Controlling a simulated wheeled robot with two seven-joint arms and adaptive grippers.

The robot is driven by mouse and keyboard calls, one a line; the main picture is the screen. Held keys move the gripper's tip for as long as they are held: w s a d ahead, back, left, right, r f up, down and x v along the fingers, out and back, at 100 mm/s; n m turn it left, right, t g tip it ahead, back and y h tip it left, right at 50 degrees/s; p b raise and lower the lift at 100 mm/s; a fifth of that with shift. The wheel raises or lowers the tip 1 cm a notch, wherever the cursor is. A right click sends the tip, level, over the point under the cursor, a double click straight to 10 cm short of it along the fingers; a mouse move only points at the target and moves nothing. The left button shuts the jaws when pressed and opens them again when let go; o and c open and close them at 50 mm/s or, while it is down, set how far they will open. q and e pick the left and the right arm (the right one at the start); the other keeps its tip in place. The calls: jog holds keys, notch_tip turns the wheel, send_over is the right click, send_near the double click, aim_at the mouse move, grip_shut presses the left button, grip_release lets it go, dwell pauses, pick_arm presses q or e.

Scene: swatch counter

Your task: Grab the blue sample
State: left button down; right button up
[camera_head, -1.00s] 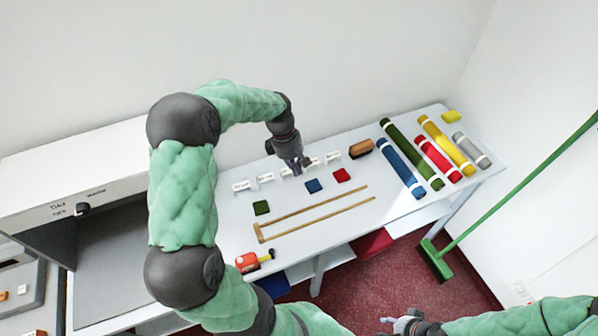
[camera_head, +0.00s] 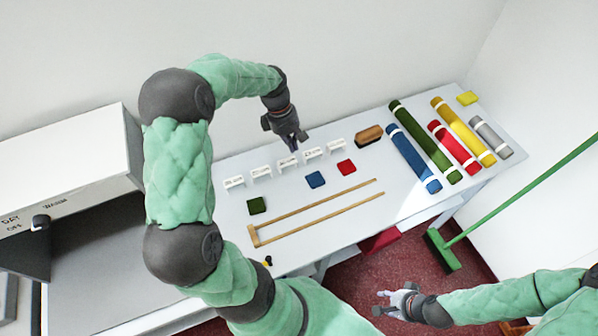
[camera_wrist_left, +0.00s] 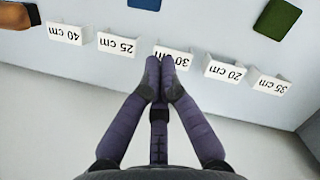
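The blue sample (camera_head: 315,179) is a small flat square lying on the counter, between the green sample (camera_head: 257,206) and the red sample (camera_head: 346,167). In the left wrist view the blue sample (camera_wrist_left: 146,4) is cut off at the top edge. My left gripper (camera_head: 293,146) is behind the row of length cards, beyond the blue sample and apart from it. In the left wrist view its dark fingers (camera_wrist_left: 161,68) meet at the tips with nothing between them, overlapping the 30 cm card. My right gripper (camera_head: 381,302) is low in front of the counter, empty, its fingertips apart.
White length cards (camera_head: 287,164) stand in a row behind the samples. A wooden frame (camera_head: 315,213) lies in front of them. A brown brush (camera_head: 368,135) and several fabric rolls (camera_head: 413,160) lie to the right.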

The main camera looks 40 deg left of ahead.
aim_at(302, 176)
pick_arm(q)
jog(key=b+x, duration=0.1)
jog(key=x, duration=0.3)
jog(key=b+x, duration=0.2)
jog(key=x, duration=0.2)
jog(key=b+x, duration=0.1)
jog(key=x, duration=0.3)
jog(key=shift+s+a+f, duration=0.1)
jog(key=shift+a+f, duration=0.1)
jog(key=shift+f, duration=0.25)
